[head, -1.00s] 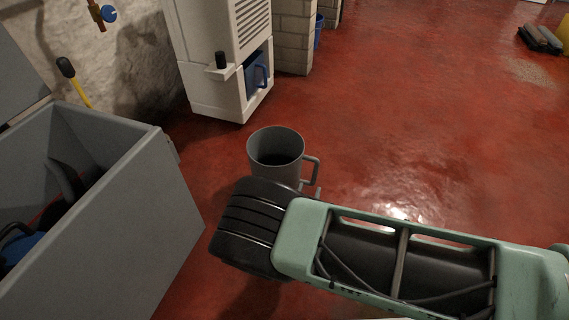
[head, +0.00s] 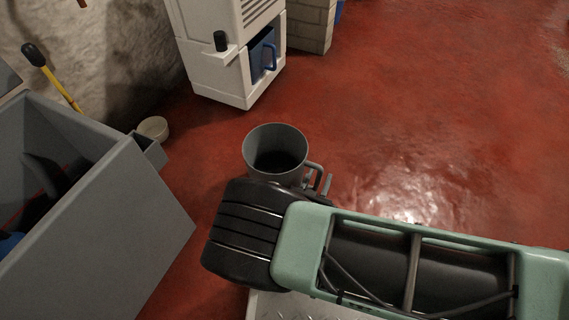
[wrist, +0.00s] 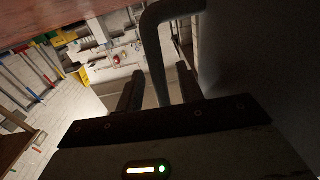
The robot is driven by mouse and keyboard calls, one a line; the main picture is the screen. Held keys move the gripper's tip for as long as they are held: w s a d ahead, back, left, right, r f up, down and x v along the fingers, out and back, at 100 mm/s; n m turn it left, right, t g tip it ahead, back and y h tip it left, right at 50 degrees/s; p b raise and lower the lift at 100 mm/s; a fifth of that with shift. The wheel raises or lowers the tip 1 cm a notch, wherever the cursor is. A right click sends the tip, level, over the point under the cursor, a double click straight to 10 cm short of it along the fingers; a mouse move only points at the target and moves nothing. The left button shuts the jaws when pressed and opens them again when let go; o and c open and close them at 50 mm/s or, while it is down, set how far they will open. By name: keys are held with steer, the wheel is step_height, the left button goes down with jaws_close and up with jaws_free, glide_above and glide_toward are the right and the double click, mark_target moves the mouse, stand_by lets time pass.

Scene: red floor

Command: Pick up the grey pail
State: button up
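The grey pail (head: 262,137) stands upright on the red floor in the head view, just beyond my arm. It is open at the top, and its handle (head: 314,170) is on the right side. My arm hides its lower part. My gripper (head: 325,184) shows only as small tips beside the handle. In the wrist view, my gripper (wrist: 159,88) has its two dark fingers apart. The curved handle (wrist: 153,45) passes between them in the picture, with a gap seen on each side. The pail's side fills the right of that view as a dark grey surface.
A grey open bin (head: 130,210) stands at left, with a small pale bowl (head: 153,128) behind it. A white cabinet (head: 215,80) holding a blue jug (head: 262,58) stands behind the pail. The floor to the right is clear.

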steer(key=shift+w, duration=0.2)
jaws_close()
steer(key=shift+d, duration=0.1)
stand_by(1.1)
steer(key=shift+r, duration=0.1)
